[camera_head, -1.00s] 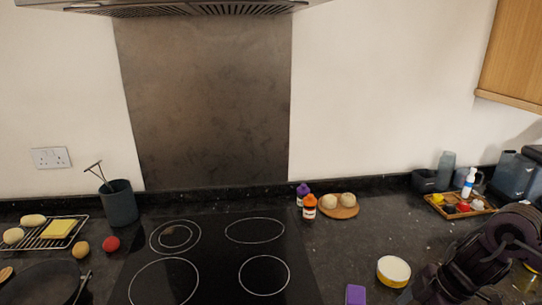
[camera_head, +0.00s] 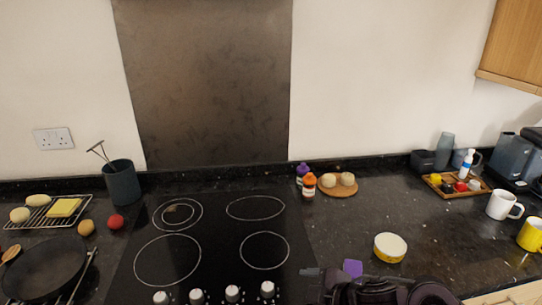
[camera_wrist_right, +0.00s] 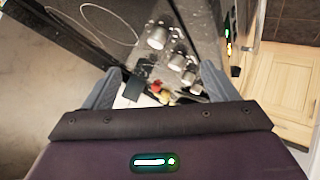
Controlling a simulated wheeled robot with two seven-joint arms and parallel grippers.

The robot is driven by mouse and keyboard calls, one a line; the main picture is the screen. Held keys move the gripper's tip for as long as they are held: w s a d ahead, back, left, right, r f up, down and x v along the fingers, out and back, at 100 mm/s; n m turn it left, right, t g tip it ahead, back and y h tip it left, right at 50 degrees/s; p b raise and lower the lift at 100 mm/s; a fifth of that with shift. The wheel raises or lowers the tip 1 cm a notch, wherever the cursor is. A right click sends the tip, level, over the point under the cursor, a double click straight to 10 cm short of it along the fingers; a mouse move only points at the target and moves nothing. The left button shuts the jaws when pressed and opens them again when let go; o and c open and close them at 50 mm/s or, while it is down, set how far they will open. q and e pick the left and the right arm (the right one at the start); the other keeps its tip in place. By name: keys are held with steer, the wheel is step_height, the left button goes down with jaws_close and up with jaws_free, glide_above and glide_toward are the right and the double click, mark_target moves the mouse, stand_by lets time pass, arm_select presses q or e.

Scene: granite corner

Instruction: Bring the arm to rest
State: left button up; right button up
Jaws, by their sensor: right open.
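My right arm comes in at the bottom of the head view, and a grey fingertip of the right gripper (camera_head: 310,272) shows by the hob's right front edge. In the right wrist view the right gripper (camera_wrist_right: 158,85) has its two grey fingers spread wide, with nothing held between them. The hob knobs (camera_wrist_right: 158,36) show past the fingers. The rest of the right gripper is cut off or hidden by the arm in the head view. My left gripper is not in view.
A white mug (camera_head: 502,205) and yellow mug (camera_head: 531,235) stand at right.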

steer(key=s+d+f+m+g+h, duration=0.2)
steer(key=s+d+f+m+h, duration=0.1)
steer(key=s+d+m, duration=0.4)
steer(key=s+d+f+m+g+h, duration=0.2)
steer(key=s+d+f+m+h, duration=0.15)
steer(key=s+d+m, duration=0.4)
steer(key=s+a+f, duration=0.1)
steer(key=s+f, duration=0.1)
steer(key=f, duration=1.4)
steer(key=s+a+f, duration=0.1)
steer(key=s+f, duration=0.1)
steer(key=f, duration=1.4)
steer(key=s+d+f+g+b, duration=0.1)
steer(key=s+d+f+g, duration=0.1)
steer(key=s+f, duration=1.5)
steer(key=shift+s+d, duration=0.7)
steer(key=shift+s, duration=0.2)
steer(key=shift+h, duration=0.25)
steer(key=shift+o, duration=0.3)
